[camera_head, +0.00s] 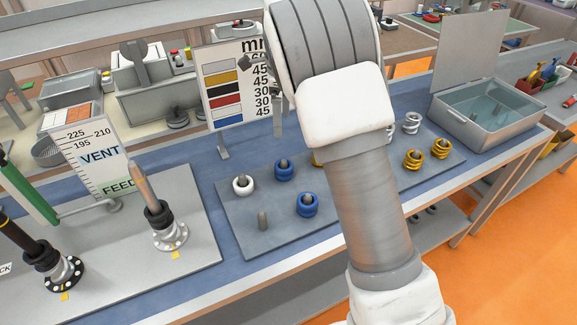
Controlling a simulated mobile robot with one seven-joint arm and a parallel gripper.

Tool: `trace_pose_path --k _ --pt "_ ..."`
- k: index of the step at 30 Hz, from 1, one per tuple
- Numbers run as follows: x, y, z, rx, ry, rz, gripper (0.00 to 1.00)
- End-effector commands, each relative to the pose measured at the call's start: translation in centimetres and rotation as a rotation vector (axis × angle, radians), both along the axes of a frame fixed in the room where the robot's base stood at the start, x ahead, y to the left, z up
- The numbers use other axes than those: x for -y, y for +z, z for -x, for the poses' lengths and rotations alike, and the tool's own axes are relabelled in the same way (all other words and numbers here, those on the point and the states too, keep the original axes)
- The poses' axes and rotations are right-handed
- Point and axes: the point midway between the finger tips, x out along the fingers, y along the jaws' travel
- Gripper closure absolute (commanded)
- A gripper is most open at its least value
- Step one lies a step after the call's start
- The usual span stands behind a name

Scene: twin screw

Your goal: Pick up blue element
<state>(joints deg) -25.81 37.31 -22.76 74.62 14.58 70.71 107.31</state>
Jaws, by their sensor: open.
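Two blue elements sit around pegs on a grey peg board (240,240) on the blue-topped bench. One blue element (284,173) is farther back, and the other blue element (307,206) is nearer the front edge. My gripper (268,98) shows only in part at the left of my arm, in front of the colour chart and above the board. It is open, and I see nothing held in it. It is apart from both blue elements. My arm hides the middle of the board.
A white element (243,186) and a bare peg (263,222) are left of the blue ones. Yellow elements (413,160) and a silver coil (411,123) are right of my arm. A colour chart (230,95) stands behind; a metal bin (490,115) is at right.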

Motion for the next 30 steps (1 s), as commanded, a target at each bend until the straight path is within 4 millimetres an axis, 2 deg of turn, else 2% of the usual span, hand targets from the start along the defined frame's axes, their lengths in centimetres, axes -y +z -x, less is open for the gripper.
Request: trace_pose_path --k 5,8,18,21,30 --pt "-0.2 -0.7 -0.2 -0.004 -0.014 0.004 0.0" --pt "-0.2 -2.1 -0.1 -0.006 -0.015 0.004 0.0" --pt "-0.2 -9.5 -0.1 -0.007 -0.015 0.004 0.0" --pt "-0.2 -11.0 -0.2 -0.005 -0.014 0.005 0.0" --pt "-0.2 -13.4 -0.2 -0.006 -0.014 0.004 0.0"
